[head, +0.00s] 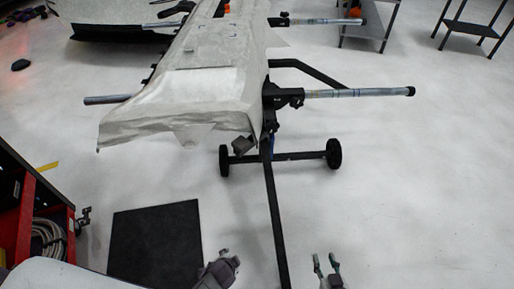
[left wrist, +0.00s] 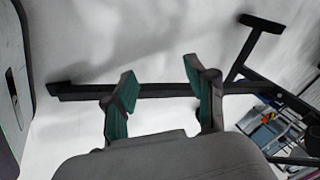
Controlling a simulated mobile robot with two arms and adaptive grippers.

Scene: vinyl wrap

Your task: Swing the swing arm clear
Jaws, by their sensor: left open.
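A stand holds a long panel (head: 195,90) under pale wrap. A swing arm (head: 350,93), a grey tube with a black end cap, sticks out to the right from the stand's near side. Similar tubes stick out at the far right (head: 320,21) and on the left (head: 108,99). My right gripper (head: 326,262) is open and empty at the bottom, well below the near right tube. My left gripper (head: 223,262) is at the bottom, left of the stand's long black leg. In the left wrist view its green-padded fingers (left wrist: 163,90) are apart, with a black bar (left wrist: 155,92) behind them.
The stand's black leg (head: 275,215) runs along the floor between my grippers. A wheeled crossbar (head: 290,156) lies under the near end. A red cart (head: 40,215) and a black mat (head: 155,245) are at left.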

